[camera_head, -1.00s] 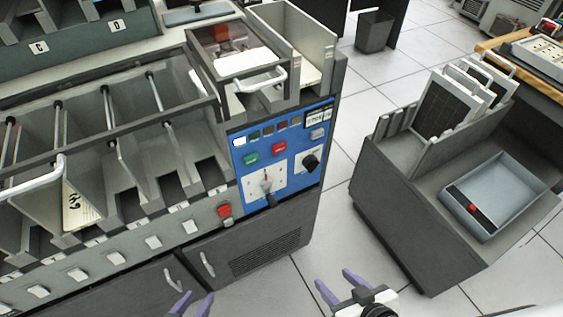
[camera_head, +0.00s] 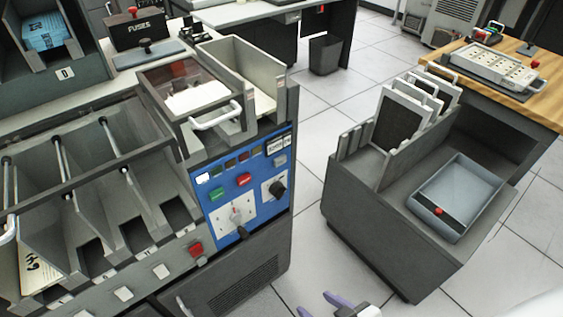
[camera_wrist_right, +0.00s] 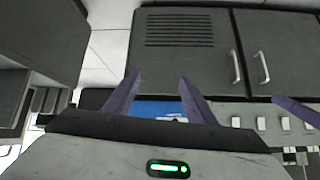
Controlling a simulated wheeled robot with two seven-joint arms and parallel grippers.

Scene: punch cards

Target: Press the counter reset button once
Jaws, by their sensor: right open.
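The blue control panel (camera_head: 220,205) is on the front of the grey card machine. At its upper right is a small counter display (camera_head: 279,145), with a pale grey button (camera_head: 280,161) just under it, seemingly the counter reset button. My right gripper (camera_head: 325,305) is open and empty at the bottom edge of the head view, low in front of the machine and well apart from the panel. In the right wrist view its purple fingers (camera_wrist_right: 158,100) are spread, with a strip of blue panel (camera_wrist_right: 160,108) between them. A lone purple finger (camera_wrist_right: 296,112) at the right there seems to be my left gripper's.
The panel also has a green button (camera_head: 216,194), a red button (camera_head: 243,180), a black knob (camera_head: 277,188) and a lever (camera_head: 239,228). A red switch (camera_head: 195,249) sits left below it. A grey cart with a tray (camera_head: 480,185) stands right, with open floor between.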

